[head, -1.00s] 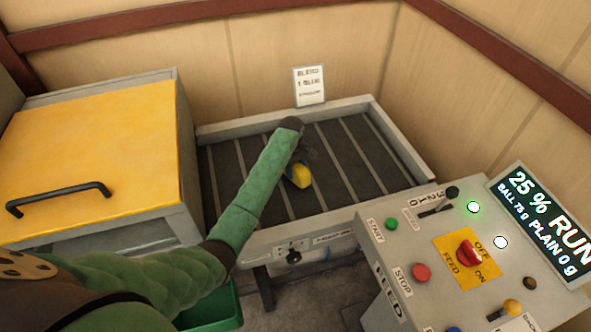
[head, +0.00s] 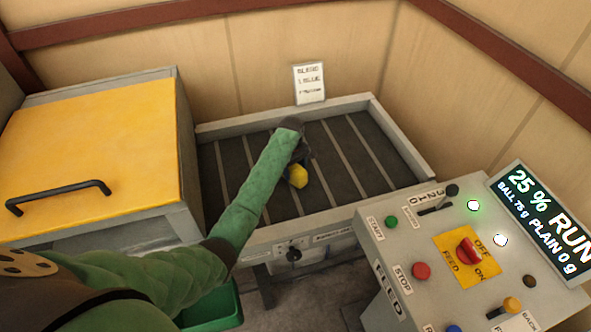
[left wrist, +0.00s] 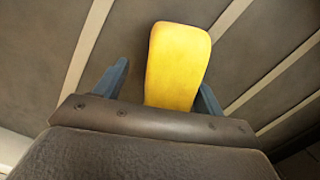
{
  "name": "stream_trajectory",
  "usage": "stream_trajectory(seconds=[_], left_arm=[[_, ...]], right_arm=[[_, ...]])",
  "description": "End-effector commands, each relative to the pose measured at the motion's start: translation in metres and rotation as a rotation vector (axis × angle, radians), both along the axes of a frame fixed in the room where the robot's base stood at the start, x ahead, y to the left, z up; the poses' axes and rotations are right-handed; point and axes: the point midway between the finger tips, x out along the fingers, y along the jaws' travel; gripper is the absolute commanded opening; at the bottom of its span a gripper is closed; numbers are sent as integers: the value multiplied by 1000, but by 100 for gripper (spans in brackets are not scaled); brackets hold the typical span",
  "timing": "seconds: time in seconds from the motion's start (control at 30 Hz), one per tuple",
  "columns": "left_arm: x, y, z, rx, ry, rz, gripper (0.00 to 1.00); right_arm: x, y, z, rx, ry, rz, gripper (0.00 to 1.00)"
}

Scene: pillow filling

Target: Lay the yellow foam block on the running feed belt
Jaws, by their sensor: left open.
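The yellow foam block (head: 298,176) is on or just over the dark slatted feed belt (head: 355,183); the views do not settle contact. My left gripper (head: 297,170) reaches down over the belt from the left, at the block. In the left wrist view the block (left wrist: 178,62) stands between the two blue fingers of the left gripper (left wrist: 160,90), which are open. A gap shows between the block and the left finger; the block is close to the right finger. The block's near end is hidden behind the gripper body. My right gripper is out of view.
A grey frame (head: 405,142) rims the belt. A yellow-lidded box (head: 95,140) stands left, a green bin (head: 215,308) below. The control panel (head: 410,255) at right has a green light and a screen (head: 545,225) reading 25 % RUN. A sign (head: 309,84) stands behind the belt.

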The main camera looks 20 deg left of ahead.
Motion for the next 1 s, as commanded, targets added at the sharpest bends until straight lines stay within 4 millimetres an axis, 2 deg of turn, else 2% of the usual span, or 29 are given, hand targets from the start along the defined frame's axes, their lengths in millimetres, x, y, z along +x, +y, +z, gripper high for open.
stream_trajectory(seconds=[0.17,0.5,0.7,1.0], left_arm=[[1,0,18,-1,-3,-1,70],[6,7,83,0,-4,0,70],[8,10,114,0,-4,0,70],[9,12,130,0,-1,0,70]], right_arm=[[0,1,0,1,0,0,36],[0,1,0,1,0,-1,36],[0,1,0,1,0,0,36],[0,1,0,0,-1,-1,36]])
